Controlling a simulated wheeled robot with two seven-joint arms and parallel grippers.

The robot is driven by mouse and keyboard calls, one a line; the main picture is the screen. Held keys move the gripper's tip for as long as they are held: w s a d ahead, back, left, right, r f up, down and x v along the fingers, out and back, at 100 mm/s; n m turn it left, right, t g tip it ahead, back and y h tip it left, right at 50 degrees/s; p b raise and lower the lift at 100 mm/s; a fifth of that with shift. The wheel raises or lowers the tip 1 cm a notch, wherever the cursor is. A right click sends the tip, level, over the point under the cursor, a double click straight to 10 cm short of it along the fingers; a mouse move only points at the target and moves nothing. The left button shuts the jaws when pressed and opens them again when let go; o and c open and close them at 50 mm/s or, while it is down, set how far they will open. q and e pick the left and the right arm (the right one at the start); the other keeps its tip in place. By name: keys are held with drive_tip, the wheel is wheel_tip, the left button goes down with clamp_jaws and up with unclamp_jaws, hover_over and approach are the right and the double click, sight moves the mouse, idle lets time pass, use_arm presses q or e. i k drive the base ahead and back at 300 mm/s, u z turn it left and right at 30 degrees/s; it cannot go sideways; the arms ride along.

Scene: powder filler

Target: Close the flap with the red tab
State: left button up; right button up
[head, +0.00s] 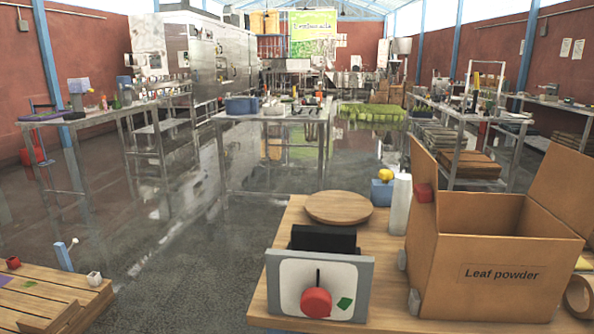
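An open cardboard box (487,291) marked "Leaf powder" stands on the wooden table at the lower right. Its left flap (423,165) stands up, roughly upright, with a red tab (424,193) on it. The opposite flap (566,185) on the right is also raised and leans outward. The box's top is open, and I cannot see its contents. Neither of my grippers shows in the head view.
A grey-framed panel (276,302) with a red knob (316,302) stands left of the box. Behind are a round wooden board (338,207), a white cylinder (400,205) and a blue item (382,193). A tape roll (580,296) sits at the right edge.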

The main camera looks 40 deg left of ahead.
sight(424, 168)
drive_tip(key=u, duration=0.3)
drive_tip(key=k, duration=0.95)
drive_tip(key=u, duration=1.35)
drive_tip(key=i, duration=1.5)
drive_tip(key=z, duration=0.85)
